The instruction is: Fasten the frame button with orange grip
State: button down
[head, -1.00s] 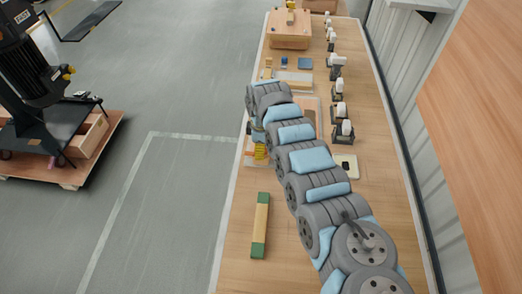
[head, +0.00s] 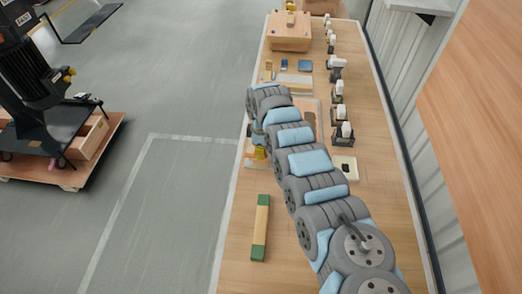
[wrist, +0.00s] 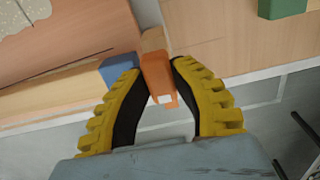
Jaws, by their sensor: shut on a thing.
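The orange grip (wrist: 158,78) is in the wrist view, on the end of a narrow wooden piece (wrist: 152,41). My gripper (wrist: 156,70) has yellow and black fingers, one on each side of the orange grip, and is shut on it. A small pale patch shows on the grip's near end. In the head view, my gripper (head: 260,153) is only a bit of yellow at the left table edge, mostly hidden by my arm. The grip cannot be made out there, and how the wooden piece joins the frame cannot be told.
A blue-ended wooden bar (wrist: 118,68) lies just left of the fingers. A green-ended wooden block (head: 260,228) lies near the front of the table (head: 385,215). Several white-topped fixtures (head: 340,111) line the right side. A wooden box (head: 290,38) stands at the far end.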

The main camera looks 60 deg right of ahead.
jog(key=shift+p, duration=0.3)
jog(key=m+p, duration=0.3)
jog(key=shift+a+r, duration=0.1)
jog(key=shift+r, duration=0.05)
jog(key=m, duration=0.1)
jog(key=m+p, duration=0.1)
jog(key=m, duration=0.2)
jog(key=shift+f, duration=0.25)
jog(key=m+b, duration=0.1)
jog(key=m, duration=0.4)
jog(key=shift+f+m, duration=0.1)
jog(key=shift+m, duration=0.3)
jog(key=shift+m+b, duration=1.45)
jog(key=shift+m, duration=0.85)
jog(key=c, duration=0.9)
grip_release()
jog(key=shift+o, duration=0.2)
